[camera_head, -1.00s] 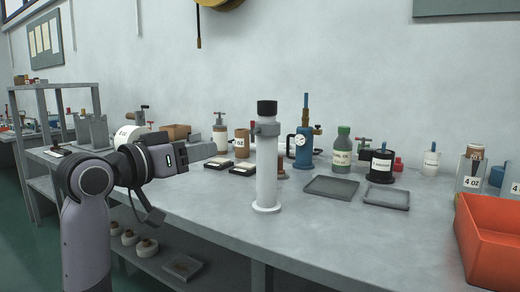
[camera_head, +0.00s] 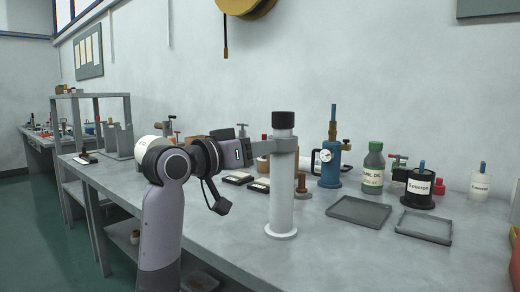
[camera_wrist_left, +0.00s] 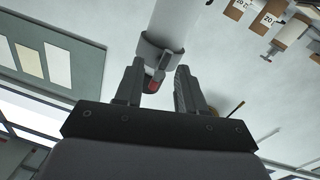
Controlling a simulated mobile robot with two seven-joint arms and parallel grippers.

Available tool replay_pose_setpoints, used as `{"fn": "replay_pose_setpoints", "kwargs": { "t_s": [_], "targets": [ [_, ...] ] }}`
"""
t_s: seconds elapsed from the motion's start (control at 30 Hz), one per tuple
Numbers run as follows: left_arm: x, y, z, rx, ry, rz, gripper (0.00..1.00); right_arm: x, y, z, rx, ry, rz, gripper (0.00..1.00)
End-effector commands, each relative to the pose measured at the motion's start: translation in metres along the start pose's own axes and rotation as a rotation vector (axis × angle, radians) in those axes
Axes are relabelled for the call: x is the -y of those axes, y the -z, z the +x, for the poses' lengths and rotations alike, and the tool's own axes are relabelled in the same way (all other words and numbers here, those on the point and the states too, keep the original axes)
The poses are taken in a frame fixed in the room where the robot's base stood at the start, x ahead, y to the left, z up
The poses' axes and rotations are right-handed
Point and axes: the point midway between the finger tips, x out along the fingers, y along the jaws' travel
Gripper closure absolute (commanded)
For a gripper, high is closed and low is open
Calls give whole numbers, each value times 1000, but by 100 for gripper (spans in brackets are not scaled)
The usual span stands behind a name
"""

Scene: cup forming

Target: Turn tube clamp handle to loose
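The white tube (camera_head: 282,190) with a black cap stands upright on a round foot on the bench. The grey tube clamp (camera_head: 284,144) wraps its upper part; the clamp also shows in the left wrist view (camera_wrist_left: 152,48). My left gripper (camera_head: 262,147) is level with the clamp, at its left side. Contact with the handle cannot be told. My right gripper is not in view.
Two shallow grey trays (camera_head: 360,211) (camera_head: 424,225) lie right of the tube on the grey bench (camera_head: 340,260). A blue gauge bottle (camera_head: 331,165), a green bottle (camera_head: 374,165) and a black pot (camera_head: 418,190) stand behind. The bench front is clear.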

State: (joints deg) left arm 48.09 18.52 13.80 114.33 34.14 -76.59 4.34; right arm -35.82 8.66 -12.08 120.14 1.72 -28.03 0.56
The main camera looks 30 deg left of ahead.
Motion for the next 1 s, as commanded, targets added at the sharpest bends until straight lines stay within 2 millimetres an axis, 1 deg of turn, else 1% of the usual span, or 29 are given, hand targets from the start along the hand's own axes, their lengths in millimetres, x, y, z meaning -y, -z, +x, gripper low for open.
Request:
{"fn": "replay_pose_setpoints", "kwargs": {
  "t_s": [0.03, 0.13, 0.4, 0.47, 0.5, 0.53, 0.83, 1.0],
  "targets": [
    [0, 0, 4, 1, -1, -1, 61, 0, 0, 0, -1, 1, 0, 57],
    [-1, 0, 8, 1, -1, 1, 61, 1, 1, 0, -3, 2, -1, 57],
    [0, 0, 9, 1, -1, 2, 61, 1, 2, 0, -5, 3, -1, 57],
    [0, 0, 9, 1, -1, 1, 80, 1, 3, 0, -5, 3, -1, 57],
    [0, 0, 9, 1, 0, 1, 93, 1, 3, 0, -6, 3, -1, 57],
    [0, 0, 9, 1, 0, 1, 100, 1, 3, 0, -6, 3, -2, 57],
    [-1, 0, 9, 1, -1, -9, 100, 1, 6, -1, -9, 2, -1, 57],
    [-1, 2, 9, 2, -1, -59, 100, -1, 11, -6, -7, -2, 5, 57]
  ]
}}
